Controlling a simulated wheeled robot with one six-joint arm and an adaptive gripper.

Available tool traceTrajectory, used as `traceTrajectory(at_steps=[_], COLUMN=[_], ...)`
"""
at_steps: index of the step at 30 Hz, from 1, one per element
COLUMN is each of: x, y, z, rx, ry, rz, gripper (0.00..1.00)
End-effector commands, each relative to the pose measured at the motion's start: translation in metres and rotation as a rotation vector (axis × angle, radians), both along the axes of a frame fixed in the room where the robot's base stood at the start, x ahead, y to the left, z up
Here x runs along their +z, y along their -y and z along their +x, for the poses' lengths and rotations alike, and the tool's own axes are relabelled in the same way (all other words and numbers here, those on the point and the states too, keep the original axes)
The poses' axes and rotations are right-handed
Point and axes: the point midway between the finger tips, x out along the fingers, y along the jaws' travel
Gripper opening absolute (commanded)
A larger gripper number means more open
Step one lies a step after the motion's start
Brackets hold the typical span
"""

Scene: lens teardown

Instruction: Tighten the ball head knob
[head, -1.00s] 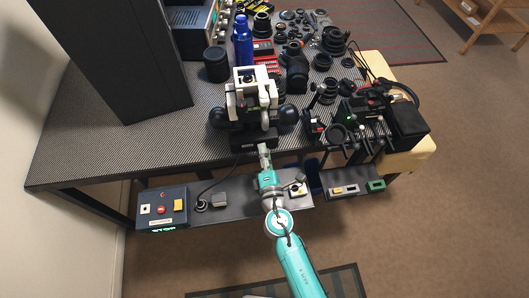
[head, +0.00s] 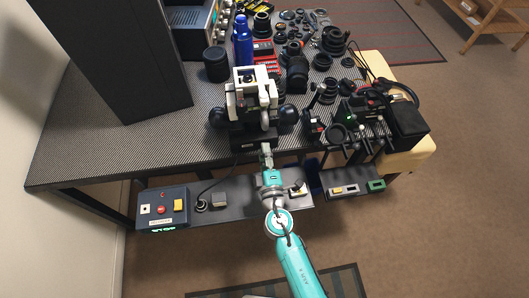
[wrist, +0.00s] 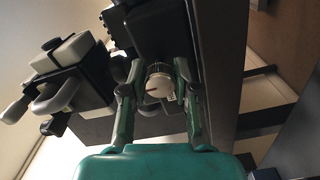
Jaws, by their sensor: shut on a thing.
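The knob (wrist: 158,84) is a small pale, ribbed cylinder with a dark reddish line on its face. It sits between my fingertips in the wrist view, at the front of a dark block. My gripper (wrist: 159,88) is shut on it, one green-grey finger at each side. In the head view my gripper (head: 266,152) reaches the table's front edge, just below the black base (head: 250,141) of a white-and-black device (head: 252,96). The knob itself is too small to make out there.
A control box (head: 162,208) with a red button and a narrow shelf (head: 240,190) run below the table front. A black stand with cables (head: 365,120) is at the right. A blue bottle (head: 243,42) and several lens parts fill the table behind.

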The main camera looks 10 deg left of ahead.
Motion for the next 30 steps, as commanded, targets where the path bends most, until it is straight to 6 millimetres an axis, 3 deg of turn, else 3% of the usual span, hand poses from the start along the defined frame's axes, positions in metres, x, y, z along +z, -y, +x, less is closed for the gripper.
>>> traceTrajectory(at_steps=[11, 12, 15, 25, 30], x=[-0.001, -0.001, -0.001, 0.000, -0.002], y=[0.001, 0.001, 0.001, 0.001, 0.005], z=[0.000, 0.000, 0.000, -0.002, -0.018], rx=[-0.003, -0.003, -0.002, -0.001, 0.001], ry=[-0.003, -0.003, -0.003, -0.002, -0.004], rz=[0.003, 0.003, 0.003, 0.003, 0.003], gripper=[0.00, 0.37, 0.56, 0.56, 0.56])
